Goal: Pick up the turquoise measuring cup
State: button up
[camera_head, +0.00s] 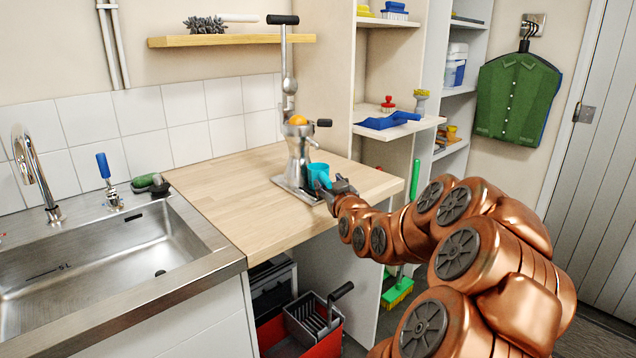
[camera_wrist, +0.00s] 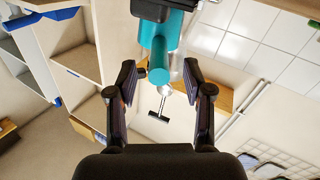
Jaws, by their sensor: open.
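The turquoise measuring cup (camera_head: 317,174) stands on the metal base of the lever juicer (camera_head: 299,150) on the wooden counter. My gripper (camera_head: 336,187) is just to the right of the cup at its near side. In the wrist view the turquoise cup (camera_wrist: 172,35) is at the top middle, and a turquoise part that looks like its handle (camera_wrist: 159,74) reaches down between the fingertips. My gripper (camera_wrist: 160,78) is open, with a finger on either side of that part and visible gaps on both sides. The cup's far side is hidden.
The juicer rises right behind the cup. A steel sink (camera_head: 110,255) is at the left. A shelf holds a blue scoop (camera_head: 388,121) at the right. The wooden counter (camera_head: 225,195) is clear left of the juicer. A red crate (camera_head: 325,335) stands below.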

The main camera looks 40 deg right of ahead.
aim_at(324, 178)
jog(key=shift+f+p+x, duration=0.15)
jog(key=shift+p+x, duration=0.05)
jog(key=shift+x, duration=1.15)
jog(key=shift+f+p+x, duration=0.15)
jog(key=shift+p+x, duration=0.05)
jog(key=shift+x, duration=1.2)
jog(key=shift+s, duration=0.1)
grip_shut()
